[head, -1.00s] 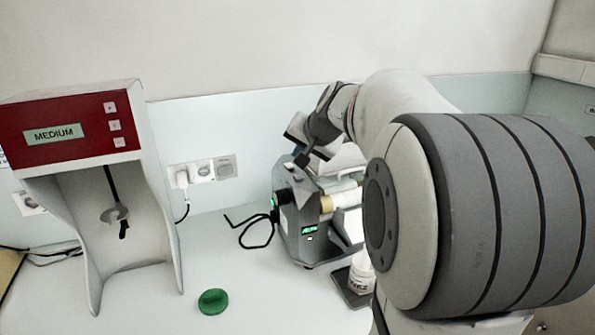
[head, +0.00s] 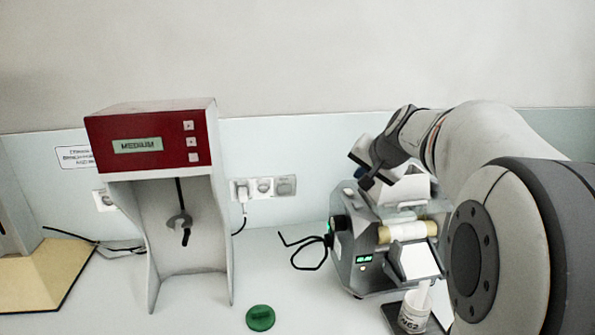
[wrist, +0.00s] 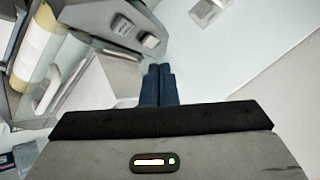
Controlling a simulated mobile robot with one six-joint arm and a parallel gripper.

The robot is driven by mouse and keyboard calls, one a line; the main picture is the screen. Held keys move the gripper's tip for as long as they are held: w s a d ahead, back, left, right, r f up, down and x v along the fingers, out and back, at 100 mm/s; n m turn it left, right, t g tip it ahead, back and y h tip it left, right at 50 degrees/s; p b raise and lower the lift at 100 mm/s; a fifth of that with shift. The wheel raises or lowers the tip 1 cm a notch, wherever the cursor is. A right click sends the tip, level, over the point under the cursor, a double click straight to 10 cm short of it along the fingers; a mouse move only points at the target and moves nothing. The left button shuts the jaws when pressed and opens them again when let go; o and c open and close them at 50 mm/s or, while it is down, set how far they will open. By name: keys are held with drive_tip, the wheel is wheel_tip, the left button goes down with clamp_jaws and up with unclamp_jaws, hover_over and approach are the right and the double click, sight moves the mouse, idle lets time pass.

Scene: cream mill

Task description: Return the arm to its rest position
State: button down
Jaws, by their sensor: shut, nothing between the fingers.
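My gripper (head: 366,180) is up above the back left of the grey mill in the head view, and its fingers are small and dark there. In the wrist view my gripper (wrist: 159,68) shows two dark blue fingers pressed together with nothing between them. My arm reaches in from the right of the head view and hides part of the mill's right side. The grey mill (head: 346,245) has a lit green display and a cream roller (head: 408,232). The roller also shows at the left of the wrist view (wrist: 35,45). My gripper appears apart from the mill.
A mixer (head: 150,145) with a red panel reading MEDIUM stands at the left. A green lid (head: 260,318) lies on the white bench. A white jar (head: 414,312) stands before the mill. A black cable (head: 308,268) lies left of it. Wall sockets (head: 265,187) are behind.

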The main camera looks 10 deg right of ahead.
drive_tip(key=s+a+f+n+g, duration=0.2)
drive_tip(key=s+a+f, duration=0.2)
drive_tip(key=s, duration=0.5)
drive_tip(key=s+a+f+n+g, duration=0.2)
drive_tip(key=s+f, duration=0.4)
drive_tip(key=s, duration=0.3)
drive_tip(key=s+a+f+n+g+h, duration=0.1)
drive_tip(key=s+a+f+n+g, duration=0.1)
drive_tip(key=s+a+f, duration=0.3)
drive_tip(key=s+a+n, duration=0.1)
drive_tip(key=s, duration=0.3)
drive_tip(key=shift+s+n, duration=0.25)
drive_tip(key=shift+n, duration=0.15)
idle(4.9)
